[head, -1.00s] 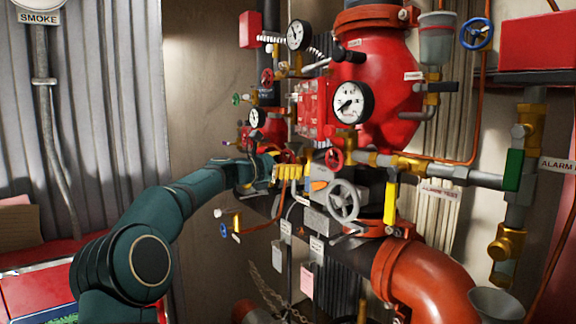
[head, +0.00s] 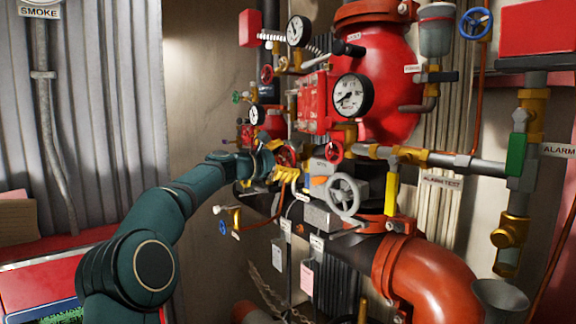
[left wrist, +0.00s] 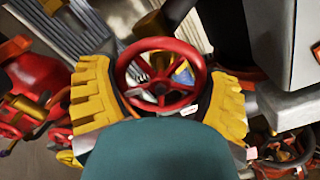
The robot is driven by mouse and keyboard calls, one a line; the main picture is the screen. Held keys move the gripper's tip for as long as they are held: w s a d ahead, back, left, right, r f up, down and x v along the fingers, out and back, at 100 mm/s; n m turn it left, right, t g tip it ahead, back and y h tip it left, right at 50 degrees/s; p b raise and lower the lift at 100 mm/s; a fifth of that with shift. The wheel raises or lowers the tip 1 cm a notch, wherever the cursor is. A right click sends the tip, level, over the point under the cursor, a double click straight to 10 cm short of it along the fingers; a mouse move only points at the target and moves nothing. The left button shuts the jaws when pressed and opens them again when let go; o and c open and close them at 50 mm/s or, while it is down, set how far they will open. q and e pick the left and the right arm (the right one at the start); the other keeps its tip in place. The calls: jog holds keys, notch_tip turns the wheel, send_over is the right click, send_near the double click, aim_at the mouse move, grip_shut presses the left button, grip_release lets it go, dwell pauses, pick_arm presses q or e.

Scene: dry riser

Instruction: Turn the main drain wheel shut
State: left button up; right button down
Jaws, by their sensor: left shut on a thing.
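A red handwheel (left wrist: 162,75) with spokes sits between the two yellow fingers of my left gripper (left wrist: 158,88) in the left wrist view. The fingers are shut on its rim from both sides. In the head view the left gripper (head: 280,174) reaches in from the left, at the valve cluster, with the red wheel (head: 286,155) just beyond it, partly hidden. No label on this wheel can be read, so I cannot tell by name whether it is the main drain wheel. My right gripper is not in view.
A grey handwheel (head: 346,195) and a small red wheel (head: 333,152) are just right of the gripper. A large orange pipe elbow (head: 428,272) is below right. A white-faced gauge (head: 352,96) is above. A blue wheel (head: 475,23) is at top right.

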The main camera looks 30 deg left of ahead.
pick_arm(q)
jog(key=m+b, duration=0.1)
jog(key=m, duration=0.2)
jog(key=shift+f+m, duration=0.15)
jog(key=shift+m, duration=0.25)
jog(key=m+b, duration=0.1)
jog(key=m, duration=0.2)
jog(key=shift+m, duration=0.3)
jog(key=m+b, duration=0.1)
jog(key=m, duration=0.2)
jog(key=shift+m+b, duration=0.3)
jog(key=m, duration=0.3)
jog(key=shift+m+b, duration=0.3)
jog(key=shift+b, duration=0.1)
jog(key=m, duration=0.3)
jog(key=shift+r+m+b, duration=0.2)
jog(key=shift+m+b, duration=0.1)
jog(key=shift+b, duration=0.1)
jog(key=m, duration=0.4)
jog(key=shift+m+b, duration=0.3)
jog(key=shift+b, duration=0.05)
jog(key=m, duration=0.3)
jog(key=shift+d, duration=0.1)
jog(key=shift+r+m+b, duration=0.1)
jog(key=shift+m+b, duration=0.25)
jog(key=shift+m, duration=1.85)
